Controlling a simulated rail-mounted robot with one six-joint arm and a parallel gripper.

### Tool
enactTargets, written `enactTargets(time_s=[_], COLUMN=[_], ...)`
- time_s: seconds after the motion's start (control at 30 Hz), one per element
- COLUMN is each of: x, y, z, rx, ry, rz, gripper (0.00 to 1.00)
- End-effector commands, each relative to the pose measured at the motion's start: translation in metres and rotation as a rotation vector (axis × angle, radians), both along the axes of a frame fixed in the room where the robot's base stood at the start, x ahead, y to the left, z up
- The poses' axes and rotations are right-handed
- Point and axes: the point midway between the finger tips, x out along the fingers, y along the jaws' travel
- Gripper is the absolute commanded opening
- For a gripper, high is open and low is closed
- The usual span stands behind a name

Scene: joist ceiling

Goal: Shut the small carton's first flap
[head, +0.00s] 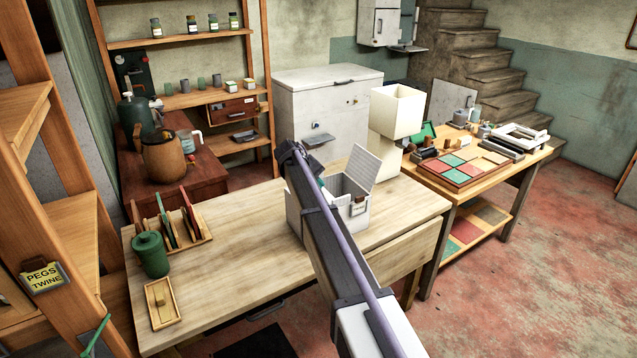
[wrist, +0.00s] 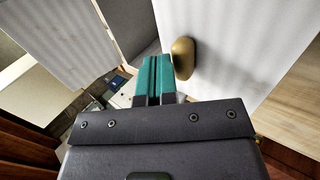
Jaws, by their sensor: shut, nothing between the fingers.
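The small carton (head: 357,222) is white and stands on the wooden workbench, partly hidden behind my arm. One ribbed white flap (head: 364,166) stands up and leans outward at its right side; the carton's left part is mostly hidden. My gripper (head: 322,187) is at the carton's top, largely covered by my arm. In the wrist view my teal fingers (wrist: 155,80) are shut and empty. A white panel (wrist: 235,50) with a brass-coloured knob (wrist: 183,58) is close to their right. Whether the fingers touch it, I cannot tell. Another white panel (wrist: 65,35) is at left.
On the bench (head: 250,250) are a green canister (head: 150,255), a wooden rack (head: 185,232) and a small wooden tray (head: 162,303).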

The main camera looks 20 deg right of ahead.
Motion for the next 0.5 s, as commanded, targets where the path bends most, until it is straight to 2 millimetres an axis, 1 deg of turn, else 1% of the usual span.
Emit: enactTargets(time_s=[0.1, 0.3, 0.5], x=[0.000, 0.000, 0.000], y=[0.000, 0.000, 0.000], z=[-0.004, -0.002, 0.008], rx=[0.000, -0.001, -0.001], ry=[0.000, 0.000, 0.000], rz=[0.000, 0.000, 0.000], gripper=[0.00, 0.00, 0.00])
